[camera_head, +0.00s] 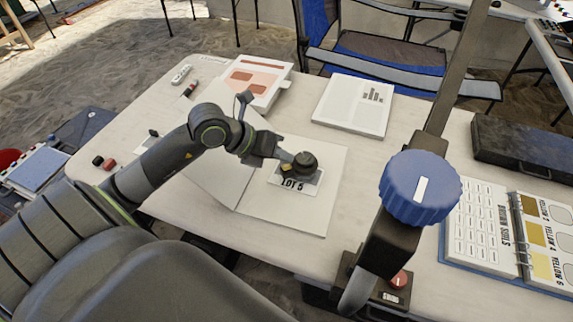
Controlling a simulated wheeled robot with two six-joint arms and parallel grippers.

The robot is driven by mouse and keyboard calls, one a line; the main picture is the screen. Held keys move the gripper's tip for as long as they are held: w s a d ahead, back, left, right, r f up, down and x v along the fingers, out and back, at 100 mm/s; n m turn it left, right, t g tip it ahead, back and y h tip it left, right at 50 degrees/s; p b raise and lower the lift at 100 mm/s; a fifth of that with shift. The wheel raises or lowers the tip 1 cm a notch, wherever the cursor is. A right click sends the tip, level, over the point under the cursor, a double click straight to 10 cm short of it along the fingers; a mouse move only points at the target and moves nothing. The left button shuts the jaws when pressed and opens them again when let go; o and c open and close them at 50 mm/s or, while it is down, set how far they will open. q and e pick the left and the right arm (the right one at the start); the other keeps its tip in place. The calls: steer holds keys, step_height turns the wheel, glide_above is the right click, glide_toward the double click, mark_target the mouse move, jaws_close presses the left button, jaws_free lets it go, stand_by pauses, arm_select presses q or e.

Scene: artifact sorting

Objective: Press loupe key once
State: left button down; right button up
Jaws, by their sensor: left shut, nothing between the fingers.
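A round red button (399,279) sits on a small dark box with a white label, at the foot of a dark stand at the front right. The label is too small to read, so I cannot tell for sure that this is the loupe key. The stand's post carries a big blue knob (421,188) with a white mark. My left gripper (284,158) is shut and empty, well up and left of the button. Its tips are beside a dark round object (304,164) on a white "LOT 5" card (294,184); whether they touch it is unclear. My right gripper is out of view.
The white table (300,255) holds an open blank folder (322,214), a printed booklet (354,104), an orange-and-white document (255,78), a dark case (525,145) and a soil colour-chart binder (490,225). The slanting post stands between my left gripper and the binder.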

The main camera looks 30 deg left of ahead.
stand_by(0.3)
arm_select(q)
steer(key=shift+f+b, duration=0.35)
steer(key=shift+f, duration=0.05)
steer(key=shift+f+b, duration=0.3)
steer(key=shift+f, duration=0.1)
stand_by(0.5)
steer(key=shift+r, duration=0.1)
steer(key=shift+r+p, duration=0.75)
steer(key=shift+p, duration=0.05)
step_height(320, 180, up, 5)
steer(key=p, duration=0.4)
